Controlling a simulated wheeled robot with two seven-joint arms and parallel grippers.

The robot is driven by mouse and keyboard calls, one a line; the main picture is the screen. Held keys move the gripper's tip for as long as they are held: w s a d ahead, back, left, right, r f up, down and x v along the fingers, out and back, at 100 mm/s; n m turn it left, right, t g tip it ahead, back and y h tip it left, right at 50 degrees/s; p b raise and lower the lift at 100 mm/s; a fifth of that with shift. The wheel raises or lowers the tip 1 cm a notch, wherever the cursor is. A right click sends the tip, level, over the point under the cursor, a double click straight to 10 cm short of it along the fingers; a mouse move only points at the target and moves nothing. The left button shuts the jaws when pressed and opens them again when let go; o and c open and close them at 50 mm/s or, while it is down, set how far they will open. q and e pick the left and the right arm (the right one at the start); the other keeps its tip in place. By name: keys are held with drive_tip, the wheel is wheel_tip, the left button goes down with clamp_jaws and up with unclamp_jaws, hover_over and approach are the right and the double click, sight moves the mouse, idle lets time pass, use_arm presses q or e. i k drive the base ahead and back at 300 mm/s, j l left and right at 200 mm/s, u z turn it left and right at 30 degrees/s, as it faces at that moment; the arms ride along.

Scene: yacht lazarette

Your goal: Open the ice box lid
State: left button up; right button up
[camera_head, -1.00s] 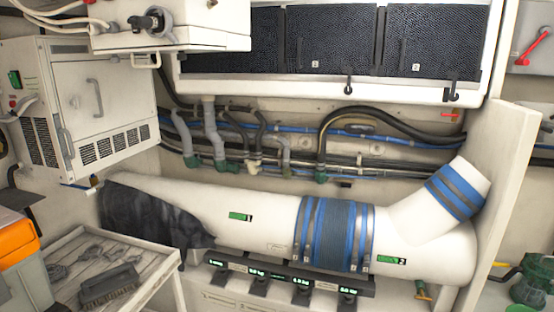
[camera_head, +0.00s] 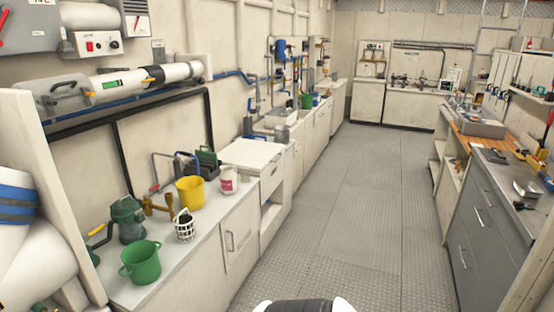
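I cannot pick out the ice box for certain. A white box-like unit with a flat pale top (camera_head: 252,154) stands along the left wall, a little higher than the counter beside it; its top lies flat, and I cannot tell if it is a lid. Neither gripper is in view.
A grey ribbed floor aisle (camera_head: 350,190) runs clear to the far cabinets. Grey drawers (camera_head: 470,225) line the right. A white partition (camera_head: 48,165) stands near left.

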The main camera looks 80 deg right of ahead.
sight(247, 154)
drive_tip(key=z, duration=2.55)
drive_tip(key=i+l, duration=0.15)
drive_tip(key=i, duration=0.6)
drive_tip(key=i+l, duration=0.15)
drive_tip(key=i, duration=0.6)
drive_tip(key=l+z, duration=0.05)
